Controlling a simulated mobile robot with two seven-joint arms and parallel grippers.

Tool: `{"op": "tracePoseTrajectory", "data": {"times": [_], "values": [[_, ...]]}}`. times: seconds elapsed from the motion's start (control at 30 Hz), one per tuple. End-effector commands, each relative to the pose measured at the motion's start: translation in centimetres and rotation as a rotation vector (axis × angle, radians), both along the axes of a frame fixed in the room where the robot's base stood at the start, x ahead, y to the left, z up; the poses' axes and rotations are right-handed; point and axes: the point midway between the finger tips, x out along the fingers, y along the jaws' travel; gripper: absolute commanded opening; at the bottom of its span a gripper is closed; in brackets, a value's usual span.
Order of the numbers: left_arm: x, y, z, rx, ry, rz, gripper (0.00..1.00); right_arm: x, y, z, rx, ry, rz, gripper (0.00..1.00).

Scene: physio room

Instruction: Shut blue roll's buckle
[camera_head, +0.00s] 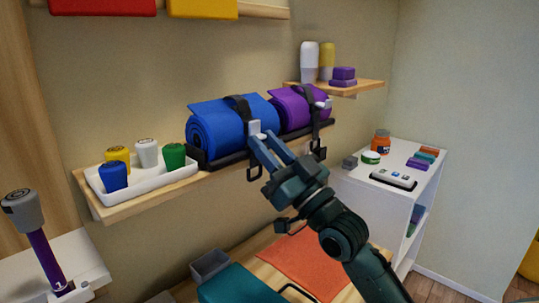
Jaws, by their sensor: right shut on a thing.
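The blue roll (215,128) lies in a black cradle on the wall shelf. A dark strap (240,105) runs over its right part. The pale grey buckle (254,127) is on the strap at the roll's front. My right gripper (262,138) reaches up from the lower right and is shut on the buckle; its fingers hide part of it. Whether the buckle is latched cannot be told. My left gripper is not in view.
A purple roll (289,108) with its own strap and buckle (322,104) lies close on the right. A white tray (160,178) with several coloured-capped items is on the left. A white cabinet (375,205) stands at right; an orange mat (305,262) lies below.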

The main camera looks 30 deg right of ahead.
Motion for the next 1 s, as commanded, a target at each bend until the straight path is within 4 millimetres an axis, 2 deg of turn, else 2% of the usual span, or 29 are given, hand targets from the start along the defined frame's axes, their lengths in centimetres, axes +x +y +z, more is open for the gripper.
{"op": "tracePoseTrajectory", "data": {"times": [0.2,0.23,0.47,0.77,0.87,1.0], "values": [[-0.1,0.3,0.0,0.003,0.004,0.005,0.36,0.0,0.0,0.2,0.001,-0.002,0.0,0.01],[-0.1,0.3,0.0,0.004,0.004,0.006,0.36,0.0,0.0,0.2,0.001,-0.002,0.0,0.26],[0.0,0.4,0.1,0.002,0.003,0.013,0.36,0.0,0.0,0.2,0.0,-0.001,0.0,0.45],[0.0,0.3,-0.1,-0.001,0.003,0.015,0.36,-0.2,-0.1,-0.1,0.0,0.001,0.0,0.45],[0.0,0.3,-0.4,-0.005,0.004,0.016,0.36,-0.9,-0.4,-0.8,0.0,0.003,-0.001,0.45],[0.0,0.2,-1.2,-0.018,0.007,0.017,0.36,-2.9,-1.0,-2.4,-0.002,0.004,-0.001,0.45]]}}
